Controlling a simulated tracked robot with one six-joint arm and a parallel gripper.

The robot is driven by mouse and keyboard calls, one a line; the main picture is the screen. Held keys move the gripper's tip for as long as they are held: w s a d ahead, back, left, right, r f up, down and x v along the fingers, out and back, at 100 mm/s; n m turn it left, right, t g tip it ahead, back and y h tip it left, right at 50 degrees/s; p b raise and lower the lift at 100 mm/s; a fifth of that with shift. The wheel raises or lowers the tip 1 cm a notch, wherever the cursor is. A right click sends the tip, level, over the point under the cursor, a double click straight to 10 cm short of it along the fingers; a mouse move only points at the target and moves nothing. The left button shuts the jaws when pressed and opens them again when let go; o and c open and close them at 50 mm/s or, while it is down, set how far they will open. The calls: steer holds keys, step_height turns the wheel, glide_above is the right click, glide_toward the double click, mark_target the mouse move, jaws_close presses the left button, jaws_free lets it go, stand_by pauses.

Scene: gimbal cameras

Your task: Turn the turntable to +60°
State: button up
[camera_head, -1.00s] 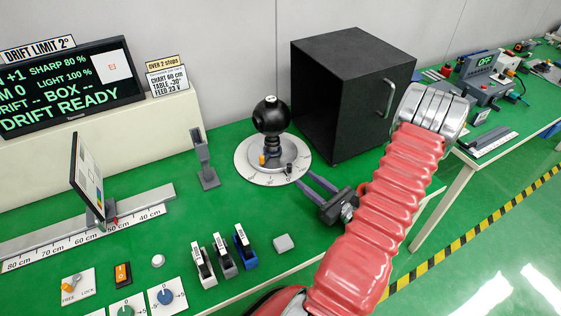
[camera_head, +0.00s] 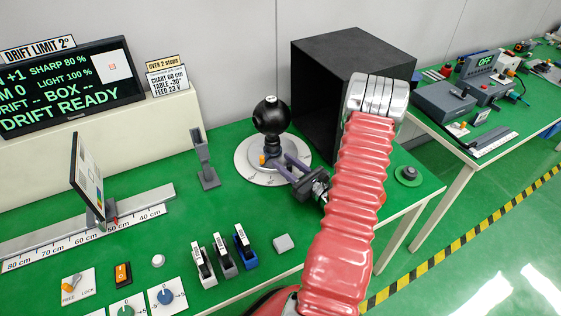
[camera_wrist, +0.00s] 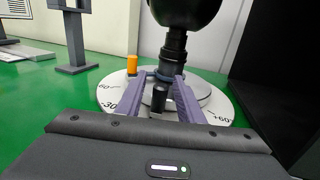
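The turntable (camera_head: 246,172) is a white disc with an angle scale and a grey centre. A black ball (camera_head: 270,116) stands on a post at its middle. An orange peg (camera_head: 262,160) stands on the disc; it also shows in the wrist view (camera_wrist: 132,65). My gripper (camera_head: 279,160) reaches over the disc's front right edge. In the wrist view my gripper (camera_wrist: 160,88) has its two fingers apart, with a short dark peg (camera_wrist: 157,99) between them and gaps showing on both sides. Marks near -60, -30 and +60 are readable around the rim.
A large black box (camera_head: 325,90) stands right of the turntable, close to my arm. A grey stand (camera_head: 205,165) is at its left. Dispenser-like blocks (camera_head: 224,255) and a grey block (camera_head: 283,243) lie in front.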

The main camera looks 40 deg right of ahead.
steer(key=shift+w, duration=1.05)
steer(key=shift+c, duration=0.4)
jaws_close()
